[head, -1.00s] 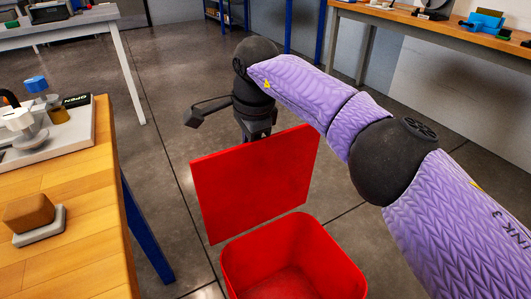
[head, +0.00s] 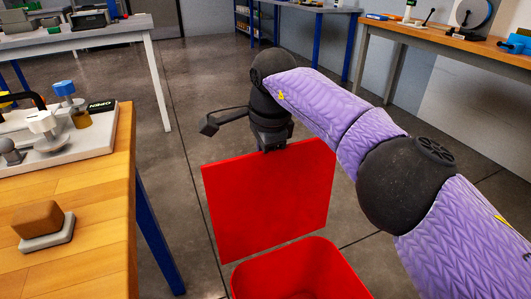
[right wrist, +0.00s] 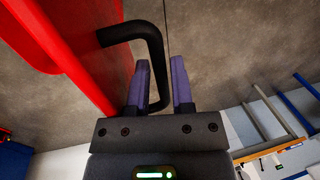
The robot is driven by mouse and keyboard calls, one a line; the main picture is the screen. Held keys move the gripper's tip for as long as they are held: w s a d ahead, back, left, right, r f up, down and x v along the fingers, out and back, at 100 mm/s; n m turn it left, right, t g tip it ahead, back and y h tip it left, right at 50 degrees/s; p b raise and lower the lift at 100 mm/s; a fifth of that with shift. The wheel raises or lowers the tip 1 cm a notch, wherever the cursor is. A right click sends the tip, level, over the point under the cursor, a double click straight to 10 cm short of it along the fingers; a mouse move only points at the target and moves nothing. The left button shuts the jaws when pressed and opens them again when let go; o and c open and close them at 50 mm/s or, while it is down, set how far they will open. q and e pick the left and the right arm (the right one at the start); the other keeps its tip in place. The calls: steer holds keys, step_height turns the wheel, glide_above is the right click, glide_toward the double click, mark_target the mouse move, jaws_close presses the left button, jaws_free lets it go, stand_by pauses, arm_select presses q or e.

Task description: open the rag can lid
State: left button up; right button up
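The red rag can (head: 318,262) stands on the floor, its top open and its lower part cut off by the frame. Its flat red lid (head: 265,205) stands about upright at the back of the opening. My right gripper (head: 272,143) is behind the lid's top edge, its fingertips hidden in the head view. In the right wrist view, its two fingers (right wrist: 163,68) are apart, on either side of one bar of the black lid handle (right wrist: 145,30). A small gap shows beside the bar, so the fingers look open around it. The lid (right wrist: 62,55) is at the left there. My left gripper is not in view.
A wooden workbench (head: 100,220) on the left holds a brown block (head: 38,218) on a grey base and a tray of equipment. Another table (head: 120,25) and a long bench (head: 430,32) stand farther back. The floor behind the lid is clear.

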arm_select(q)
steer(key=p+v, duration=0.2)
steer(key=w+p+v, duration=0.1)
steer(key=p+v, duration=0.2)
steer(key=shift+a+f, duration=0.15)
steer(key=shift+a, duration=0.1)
arm_select(e)
steer(key=v, duration=0.9)
steer(key=shift+r, duration=0.4)
